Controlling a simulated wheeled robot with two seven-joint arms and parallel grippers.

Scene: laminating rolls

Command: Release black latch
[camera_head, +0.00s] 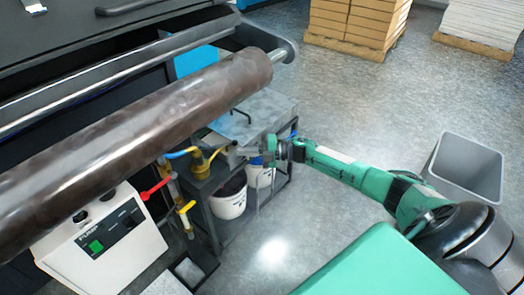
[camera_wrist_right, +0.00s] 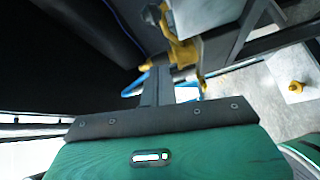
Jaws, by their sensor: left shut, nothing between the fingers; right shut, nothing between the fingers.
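I cannot clearly make out the black latch in either view. My right gripper (camera_head: 238,152) comes in from the right in the head view and is just right of a yellow fitting (camera_head: 200,163) with a blue hose. In the right wrist view my right gripper (camera_wrist_right: 156,76) is shut and empty, its dark fingers pointing at yellow fittings (camera_wrist_right: 181,52). A small dark round end (camera_wrist_right: 152,14) shows above these fittings; I cannot tell whether it is the latch. Contact between fingers and fittings is unclear. My left gripper is in neither view.
A large brown roll (camera_head: 130,125) slants above the work area. A white control box (camera_head: 100,245) stands at lower left, with a red-handled valve (camera_head: 155,188) beside it. White buckets (camera_head: 229,197) stand in the dark cart (camera_head: 250,118). Open floor and a grey bin (camera_head: 465,165) lie right.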

